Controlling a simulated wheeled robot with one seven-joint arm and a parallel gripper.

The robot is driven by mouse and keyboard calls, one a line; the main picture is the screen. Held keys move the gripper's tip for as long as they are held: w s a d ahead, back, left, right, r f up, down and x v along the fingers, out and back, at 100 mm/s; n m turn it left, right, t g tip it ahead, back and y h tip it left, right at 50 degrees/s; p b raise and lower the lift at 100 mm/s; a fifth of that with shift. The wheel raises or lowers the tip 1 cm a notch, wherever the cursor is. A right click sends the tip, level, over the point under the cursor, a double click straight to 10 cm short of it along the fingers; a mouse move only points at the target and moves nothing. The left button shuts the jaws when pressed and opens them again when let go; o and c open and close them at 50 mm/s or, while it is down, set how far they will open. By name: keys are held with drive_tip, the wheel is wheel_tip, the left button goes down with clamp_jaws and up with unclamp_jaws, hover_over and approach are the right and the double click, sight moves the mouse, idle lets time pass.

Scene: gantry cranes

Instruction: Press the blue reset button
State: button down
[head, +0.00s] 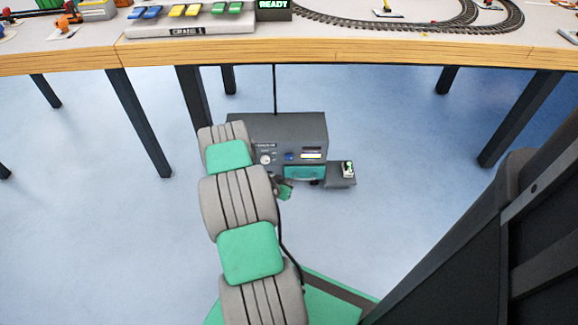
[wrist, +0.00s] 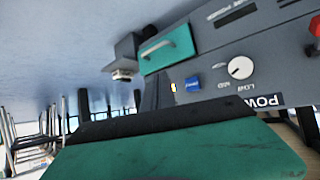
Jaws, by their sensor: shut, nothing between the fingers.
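The blue reset button (head: 289,156) is a small blue square on the front of a dark grey power box (head: 250,125) under the table. In the wrist view the blue button (wrist: 193,85) sits between a white dial (wrist: 240,67) and a green panel with a handle (wrist: 167,48). My gripper (head: 286,191) is low in front of the box, below the button, partly hidden by my arm. In the wrist view my gripper (wrist: 150,122) fills the bottom, green with a dark edge, and is shut and empty. It looks apart from the button.
A small side box (head: 341,178) with a switch stands right of the power box. A red knob (wrist: 315,26) shows at the right of the wrist view. The table edge (head: 340,50) and its dark legs (head: 140,125) surround the space. The blue floor is otherwise mostly clear.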

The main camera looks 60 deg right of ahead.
sight(289, 157)
drive_tip(key=shift+s+d+f, duration=0.1)
drive_tip(key=shift+d+f, duration=0.05)
drive_tip(key=w+d+b, duration=0.4)
drive_tip(key=d, duration=0.3)
drive_tip(key=shift+d, duration=0.3)
idle(2.0)
drive_tip(key=shift+w+d+b, duration=0.15)
drive_tip(key=shift+d+b, duration=0.25)
drive_tip(key=shift+b, duration=0.25)
